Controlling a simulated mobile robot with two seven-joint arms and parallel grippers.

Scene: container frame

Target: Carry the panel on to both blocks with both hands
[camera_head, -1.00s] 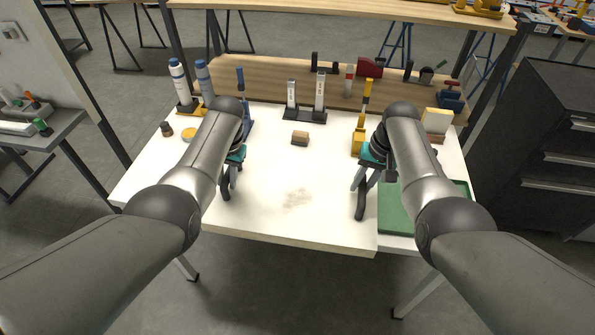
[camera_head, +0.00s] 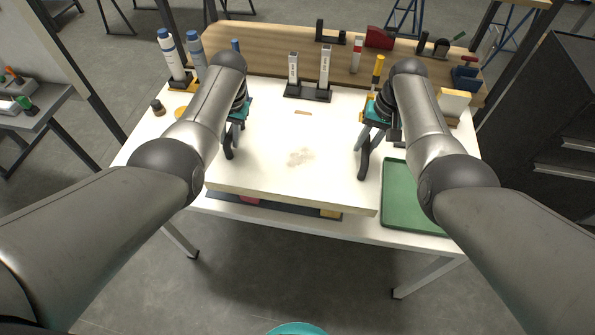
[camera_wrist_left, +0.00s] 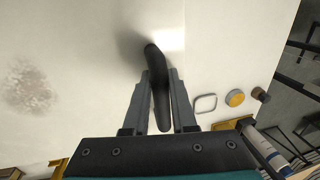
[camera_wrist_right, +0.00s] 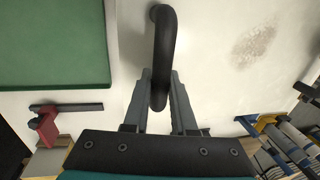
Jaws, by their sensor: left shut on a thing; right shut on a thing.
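The panel (camera_head: 270,175) is a large white board with a brown smudge, reaching across the middle of the worktable. My left gripper (camera_head: 231,140) is shut on its left black handle, which shows between the fingers in the left wrist view (camera_wrist_left: 158,90). My right gripper (camera_head: 368,145) is shut on its right black handle, seen in the right wrist view (camera_wrist_right: 162,60). Under the panel's near edge, a dark strip (camera_head: 285,209) shows with a red piece (camera_head: 250,199) and a yellow piece (camera_head: 330,213), mostly hidden. I cannot tell whether these are the blocks, or whether the panel touches them.
A green tray (camera_head: 410,222) lies right of the panel. A small brown piece (camera_head: 303,113) shows at the panel's far edge. Behind it stands a dark holder with two white uprights (camera_head: 309,95). Bottles (camera_head: 172,55) stand at the back left and a yellow-handled tool (camera_head: 377,70) at the back right.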

